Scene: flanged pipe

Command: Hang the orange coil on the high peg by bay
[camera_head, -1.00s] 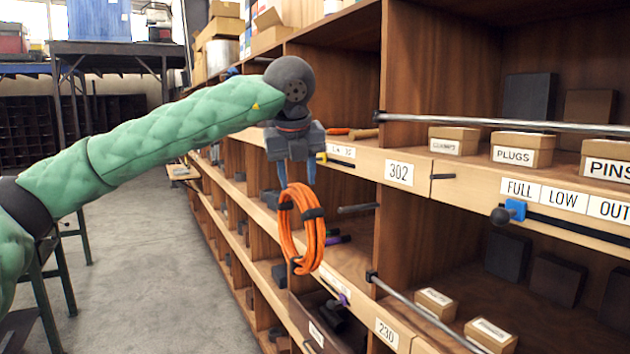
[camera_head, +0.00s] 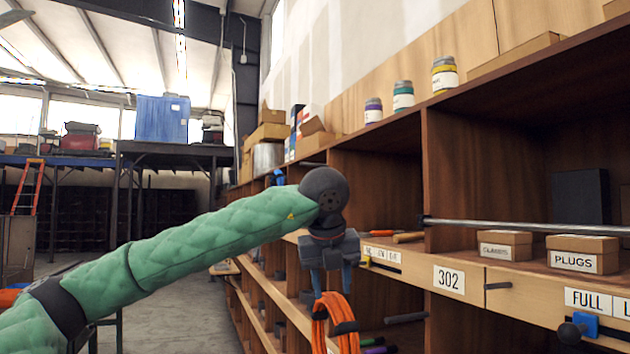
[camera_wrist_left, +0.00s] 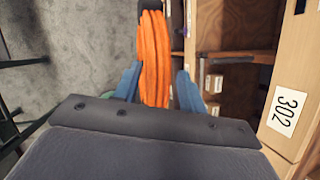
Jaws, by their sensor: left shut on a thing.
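The orange coil (camera_head: 321,335), bound with black ties, hangs upright from my left gripper (camera_head: 333,284), in front of the shelving; the frame's bottom edge cuts off its lower part. In the left wrist view the coil (camera_wrist_left: 154,55) lies between the two blue fingers of the left gripper (camera_wrist_left: 157,88), which are shut on it. A dark peg (camera_head: 405,318) sticks out below the shelf front marked 302 (camera_head: 449,280), right of the coil and apart from it. I cannot tell whether it is the high peg. My right gripper is not in view.
A metal rail (camera_head: 520,228) runs across the bay at right. A black knob on a blue clamp (camera_head: 580,327) juts from the shelf front. Cartons (camera_head: 583,254) stand in the bay. The aisle floor (camera_head: 205,312) at left is clear.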

